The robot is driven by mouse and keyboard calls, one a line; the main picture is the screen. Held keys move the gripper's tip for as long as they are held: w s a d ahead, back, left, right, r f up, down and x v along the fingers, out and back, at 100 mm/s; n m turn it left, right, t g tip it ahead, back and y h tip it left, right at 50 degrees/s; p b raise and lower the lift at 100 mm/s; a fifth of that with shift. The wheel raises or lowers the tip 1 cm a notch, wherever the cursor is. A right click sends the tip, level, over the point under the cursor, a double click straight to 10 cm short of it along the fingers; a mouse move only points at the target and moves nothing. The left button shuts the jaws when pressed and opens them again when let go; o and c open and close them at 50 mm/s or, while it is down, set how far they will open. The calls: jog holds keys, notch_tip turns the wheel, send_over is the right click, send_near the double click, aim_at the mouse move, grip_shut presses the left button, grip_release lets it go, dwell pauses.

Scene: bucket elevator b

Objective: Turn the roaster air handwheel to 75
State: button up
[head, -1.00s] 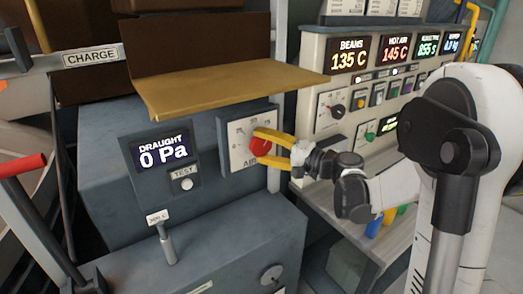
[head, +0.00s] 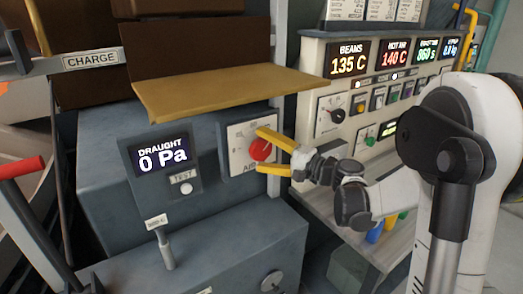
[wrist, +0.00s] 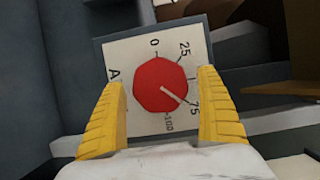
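The roaster air handwheel is a red round knob (head: 260,150) on a white dial plate (head: 239,138) marked AIR. In the wrist view the red knob (wrist: 159,85) shows whole, and its pale pointer line points toward the lower right, at or very near the 75 mark. The dial numbers 0, 25, 75 and 100 are readable there. My gripper (head: 264,152) is open, with its yellow fingers spread on either side of the knob. In the wrist view my gripper (wrist: 161,78) shows gaps between both fingers and the knob.
A draught display (head: 162,156) reads 0 Pa, left of the dial. A yellow-brown ledge (head: 230,92) juts out above the dial. A panel with knobs and displays (head: 318,75) stands to the right. A red-ended lever (head: 22,166) is at far left.

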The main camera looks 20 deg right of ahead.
jog(key=v, duration=1.2)
jog(key=shift+f, duration=0.1)
